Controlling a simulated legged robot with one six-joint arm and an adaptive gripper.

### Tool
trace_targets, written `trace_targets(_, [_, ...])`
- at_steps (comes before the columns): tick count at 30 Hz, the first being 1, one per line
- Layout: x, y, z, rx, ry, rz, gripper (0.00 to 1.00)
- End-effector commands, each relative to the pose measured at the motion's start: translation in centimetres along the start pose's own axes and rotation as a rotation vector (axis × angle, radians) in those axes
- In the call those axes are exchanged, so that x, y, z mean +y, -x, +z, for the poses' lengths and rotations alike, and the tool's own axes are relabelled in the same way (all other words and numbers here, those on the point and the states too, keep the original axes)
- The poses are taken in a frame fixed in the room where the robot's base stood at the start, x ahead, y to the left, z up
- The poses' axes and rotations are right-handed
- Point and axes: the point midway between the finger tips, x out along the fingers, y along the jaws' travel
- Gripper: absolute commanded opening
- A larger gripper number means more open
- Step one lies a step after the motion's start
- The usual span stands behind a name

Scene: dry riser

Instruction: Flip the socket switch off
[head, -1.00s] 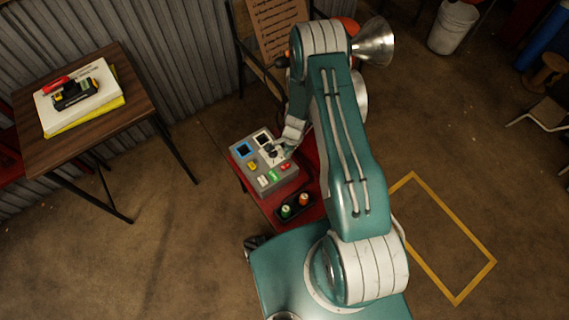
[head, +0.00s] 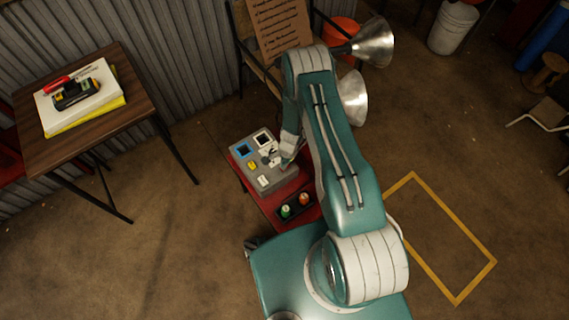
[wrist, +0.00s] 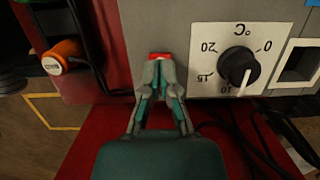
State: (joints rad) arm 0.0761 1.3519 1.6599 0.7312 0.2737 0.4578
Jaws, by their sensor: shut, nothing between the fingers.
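A grey control box (head: 243,171) stands on a red surface. It also shows in the wrist view (wrist: 212,13). My gripper (wrist: 160,60) is shut and empty, its fingertips at a small red switch (wrist: 160,55) on the box face. The fingers cover most of this switch, so I cannot tell its position or whether they touch it. In the head view my gripper (head: 285,162) is over the right part of the box, hiding what is under it. I cannot read any label that marks the socket switch.
A black dial (wrist: 239,68) on a white °C plate sits right of my fingers. The box also has a yellow switch (head: 252,166) and a white one (head: 263,181). Green and orange round items (head: 304,199) lie in a black tray in front. A wooden table (head: 130,105) stands left.

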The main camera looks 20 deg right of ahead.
Motion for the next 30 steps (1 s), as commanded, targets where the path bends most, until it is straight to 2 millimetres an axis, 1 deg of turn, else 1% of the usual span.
trace_targets(1, [0.1, -0.3, -0.1, 0.006, -0.001, 0.0, 0.0])
trace_targets(8, [0.2, -0.4, -0.3, 0.007, -0.001, 0.001, 0.0])
trace_targets(19, [0.2, 0.0, -1.9, 0.007, -0.004, -0.001, 0.0])
trace_targets(30, [0.2, 0.3, -1.8, 0.007, -0.001, 0.001, 0.0])
